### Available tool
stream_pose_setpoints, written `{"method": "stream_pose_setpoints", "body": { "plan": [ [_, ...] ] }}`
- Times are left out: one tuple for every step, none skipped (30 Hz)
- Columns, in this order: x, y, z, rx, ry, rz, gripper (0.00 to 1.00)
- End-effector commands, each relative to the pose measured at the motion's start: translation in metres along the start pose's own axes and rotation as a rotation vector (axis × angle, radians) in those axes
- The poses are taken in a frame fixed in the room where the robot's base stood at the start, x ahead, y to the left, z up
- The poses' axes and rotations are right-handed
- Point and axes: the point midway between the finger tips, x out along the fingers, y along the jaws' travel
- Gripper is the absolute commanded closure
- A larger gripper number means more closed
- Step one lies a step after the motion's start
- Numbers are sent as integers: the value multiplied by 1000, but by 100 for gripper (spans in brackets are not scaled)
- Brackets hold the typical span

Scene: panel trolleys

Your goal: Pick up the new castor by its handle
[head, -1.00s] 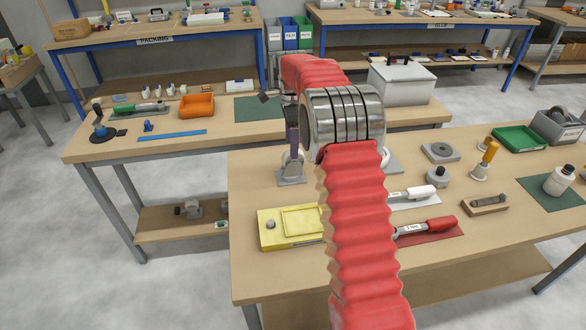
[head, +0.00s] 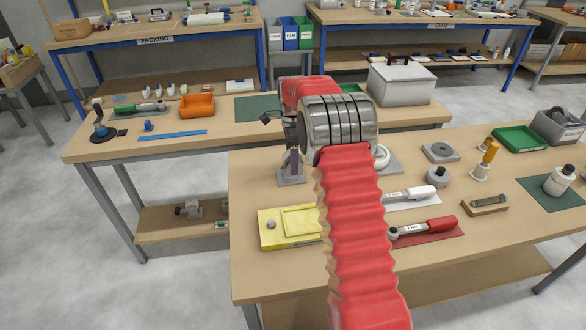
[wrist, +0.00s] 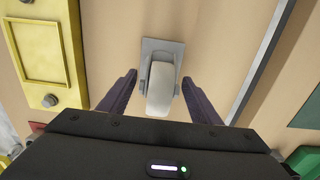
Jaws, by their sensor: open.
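A castor with a grey plate (wrist: 162,45) and a pale wheel (wrist: 160,88) stands on the near bench. In the wrist view it lies between the two spread fingers of my gripper (wrist: 160,79), apart from both. In the head view this castor (head: 291,178) is partly covered by my gripper (head: 292,158), which is over it with the fingers pointing down. My gripper is open and empty. A second castor (head: 384,158) stands to the right, partly hidden behind my arm. I cannot make out a handle on either, nor tell which is new.
A yellow box (head: 266,238) lies on the near bench, left of the castor in the wrist view (wrist: 40,92). The bench's edge runs on the castor's other side. Torque wrenches on mats (head: 423,229) lie right of my arm. A white box (head: 402,84) stands behind.

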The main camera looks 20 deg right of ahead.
Motion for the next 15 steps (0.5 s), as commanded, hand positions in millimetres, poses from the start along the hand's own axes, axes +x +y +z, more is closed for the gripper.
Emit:
{"method": "stream_pose_setpoints", "body": {
  "plan": [
    [7,1,0,0,0,3,42],
    [10,1,0,0,0,3,42],
    [12,1,0,0,0,2,42],
    [14,0,0,0,0,1,42],
    [14,0,0,0,0,0,42],
    [15,0,0,0,0,0,42],
    [15,0,0,0,0,0,42],
    [15,0,0,0,0,-1,42],
    [15,0,0,0,0,0,42],
    [15,0,0,0,0,0,42],
    [15,0,0,0,0,0,42],
    [15,0,0,1,0,0,42],
    [15,0,0,1,0,0,42],
    [15,0,0,1,0,0,42],
    [15,0,0,1,0,0,42]
  ]
}}
